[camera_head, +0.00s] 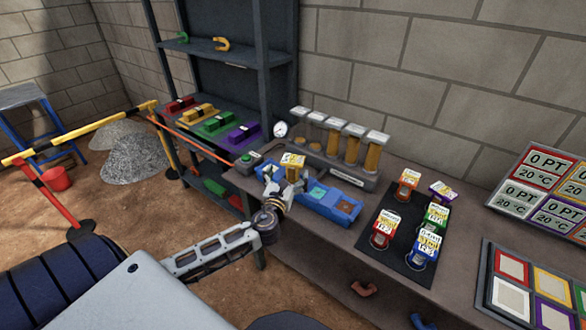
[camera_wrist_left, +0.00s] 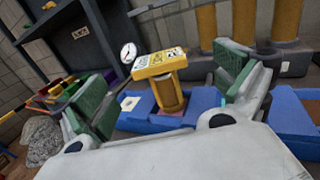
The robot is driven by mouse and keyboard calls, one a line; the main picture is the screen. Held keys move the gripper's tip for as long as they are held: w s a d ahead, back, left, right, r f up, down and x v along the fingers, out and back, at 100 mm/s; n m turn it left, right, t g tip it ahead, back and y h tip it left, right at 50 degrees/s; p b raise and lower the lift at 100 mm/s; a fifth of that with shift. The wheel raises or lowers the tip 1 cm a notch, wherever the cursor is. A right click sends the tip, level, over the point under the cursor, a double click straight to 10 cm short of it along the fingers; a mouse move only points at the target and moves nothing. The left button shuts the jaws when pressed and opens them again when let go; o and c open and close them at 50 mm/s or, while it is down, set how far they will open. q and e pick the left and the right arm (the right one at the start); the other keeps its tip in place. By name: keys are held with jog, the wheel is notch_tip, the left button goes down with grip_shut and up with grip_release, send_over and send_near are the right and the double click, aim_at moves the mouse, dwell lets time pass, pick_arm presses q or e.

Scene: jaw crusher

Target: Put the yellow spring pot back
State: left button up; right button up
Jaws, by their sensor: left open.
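The yellow spring pot (camera_head: 293,162) has a yellow lid with a white label. It stands upright at the left part of the blue tray (camera_head: 326,207) on the bench. My left gripper (camera_head: 278,183) is open beside the pot in the head view. In the left wrist view the pot (camera_wrist_left: 168,92) shows between the two spread green-padded fingers of the gripper (camera_wrist_left: 165,95), with gaps on both sides. A black mat (camera_head: 387,262) to the right holds orange, purple, red, green and blue pots. My right gripper is not in view.
A rack of clear tubes (camera_head: 338,168) with a round gauge (camera_head: 281,129) stands behind the tray. A green-button box (camera_head: 247,160) is at its left. A shelf unit (camera_head: 262,80) with coloured blocks stands further left. Display panels (camera_head: 545,190) and a framed colour board (camera_head: 524,291) are at right.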

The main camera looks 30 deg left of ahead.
aim_at(293, 159)
pick_arm(q)
jog(key=shift+x, duration=1.8)
jog(key=shift+w+a, duration=0.1)
jog(key=shift+w, duration=0.05)
jog(key=shift+w+a+f, duration=0.25)
jog(key=shift+w+a, duration=0.1)
jog(key=shift+w, duration=0.35)
jog(key=shift+w+a+f, duration=0.2)
jog(key=shift+w+a, duration=0.15)
jog(key=shift+w, duration=0.4)
jog(key=shift+p+x, duration=0.35)
jog(key=shift+x, duration=0.5)
jog(key=shift+c, duration=0.5)
jog(key=c, duration=1.3)
jog(key=shift+r, duration=0.15)
jog(key=shift+r+p, duration=0.7)
jog(key=shift+r, duration=4.15)
